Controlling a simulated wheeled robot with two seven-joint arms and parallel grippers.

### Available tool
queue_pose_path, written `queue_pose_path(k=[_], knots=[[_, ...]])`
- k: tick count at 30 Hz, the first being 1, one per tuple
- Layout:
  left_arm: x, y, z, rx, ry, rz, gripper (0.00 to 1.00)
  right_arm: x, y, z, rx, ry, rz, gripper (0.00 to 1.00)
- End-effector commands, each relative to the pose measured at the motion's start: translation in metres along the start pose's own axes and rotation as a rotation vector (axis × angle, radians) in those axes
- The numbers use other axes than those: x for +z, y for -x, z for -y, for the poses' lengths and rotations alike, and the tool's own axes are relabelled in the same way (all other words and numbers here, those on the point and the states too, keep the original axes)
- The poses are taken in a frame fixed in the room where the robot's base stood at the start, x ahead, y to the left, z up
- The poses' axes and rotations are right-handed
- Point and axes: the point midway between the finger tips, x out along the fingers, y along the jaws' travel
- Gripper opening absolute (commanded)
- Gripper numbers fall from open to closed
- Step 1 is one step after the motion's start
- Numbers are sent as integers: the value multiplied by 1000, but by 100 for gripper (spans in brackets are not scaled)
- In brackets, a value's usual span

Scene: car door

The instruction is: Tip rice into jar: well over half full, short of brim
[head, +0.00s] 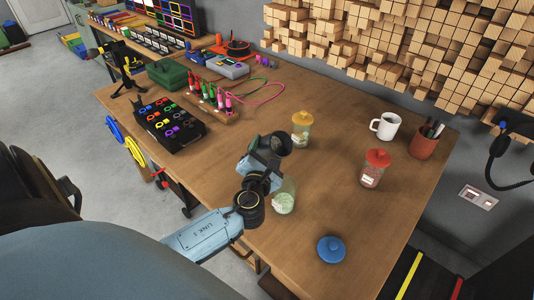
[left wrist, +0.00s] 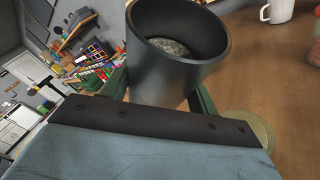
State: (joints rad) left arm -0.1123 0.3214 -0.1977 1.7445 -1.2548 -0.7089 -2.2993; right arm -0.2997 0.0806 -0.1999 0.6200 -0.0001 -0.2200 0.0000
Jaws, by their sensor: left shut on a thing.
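My left gripper (head: 266,161) is shut on a dark grey cup (head: 279,143), seen in the head view beyond the fingers. In the left wrist view the cup (left wrist: 165,75) is between the green fingers, with pale grainy rice (left wrist: 172,47) inside, low in the cup. A clear jar without a lid (head: 285,196) stands on the table just in front and to the right of the gripper. Pale greenish-white stuff shows in its lower part; the arm partly hides it, so its exact level is unclear. A blue lid (head: 331,250) lies flat to the right. My right gripper is not in view.
A yellow-lidded jar (head: 302,130) stands behind the cup; a red-lidded jar (head: 373,170), white mug (head: 385,126) and terracotta pen pot (head: 425,142) stand to the right. A black tray (head: 170,124) is left. The wooden table (head: 320,205) is clear around the blue lid.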

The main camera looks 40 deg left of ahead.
Motion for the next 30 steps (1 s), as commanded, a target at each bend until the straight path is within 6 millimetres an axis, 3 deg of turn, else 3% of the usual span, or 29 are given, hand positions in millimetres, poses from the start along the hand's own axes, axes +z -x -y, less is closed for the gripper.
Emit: queue_pose_path(k=[30], knots=[[-12, -3, 6, 131, -309, 140, 28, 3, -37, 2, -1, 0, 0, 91]])
